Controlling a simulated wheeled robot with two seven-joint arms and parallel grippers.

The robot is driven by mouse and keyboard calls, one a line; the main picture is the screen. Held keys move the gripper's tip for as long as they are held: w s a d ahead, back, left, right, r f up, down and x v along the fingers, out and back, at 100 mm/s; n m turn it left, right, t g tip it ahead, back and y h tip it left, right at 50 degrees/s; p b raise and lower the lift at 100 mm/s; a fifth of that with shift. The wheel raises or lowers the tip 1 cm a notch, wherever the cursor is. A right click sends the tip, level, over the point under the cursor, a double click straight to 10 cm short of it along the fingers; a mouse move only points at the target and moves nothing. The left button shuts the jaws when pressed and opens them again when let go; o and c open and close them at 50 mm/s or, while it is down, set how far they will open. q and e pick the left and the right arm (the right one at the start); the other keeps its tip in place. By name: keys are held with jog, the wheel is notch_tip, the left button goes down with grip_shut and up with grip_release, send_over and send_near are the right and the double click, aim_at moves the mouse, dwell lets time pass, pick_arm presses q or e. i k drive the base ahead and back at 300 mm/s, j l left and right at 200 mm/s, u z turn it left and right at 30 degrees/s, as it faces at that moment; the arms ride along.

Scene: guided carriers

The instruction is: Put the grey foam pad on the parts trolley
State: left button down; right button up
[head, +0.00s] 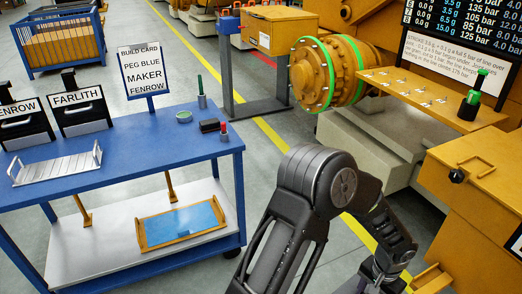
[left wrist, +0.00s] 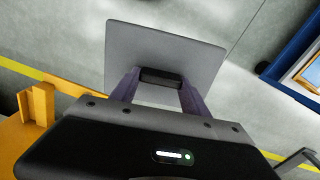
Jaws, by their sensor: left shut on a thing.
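My left gripper (left wrist: 160,92) is shut on the grey foam pad (left wrist: 165,45) in the left wrist view. The pad is a flat grey square beyond the fingers, with a dark block between the fingertips. Grey floor shows behind it. In the head view my arm bends down at the right, and the gripper and pad are out of frame. The blue parts trolley (head: 150,157) stands at the left of the head view. Its blue edge also shows at the right of the left wrist view (left wrist: 283,62), apart from the pad. My right gripper is not in view.
The trolley top holds a silver rack (head: 57,165), label stands (head: 82,108), a build card sign (head: 145,70), a black block (head: 209,126) and small pegs. A wooden tray (head: 180,238) lies on its lower shelf. Yellow machinery (head: 480,170) stands right. The trolley top's front middle is clear.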

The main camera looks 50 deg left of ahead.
aim_at(152, 146)
jog(key=k+j+u, duration=0.2)
jog(key=j+u, duration=0.2)
jog(key=j, duration=0.75)
jog(key=j+u, duration=0.35)
jog(key=j, duration=0.8)
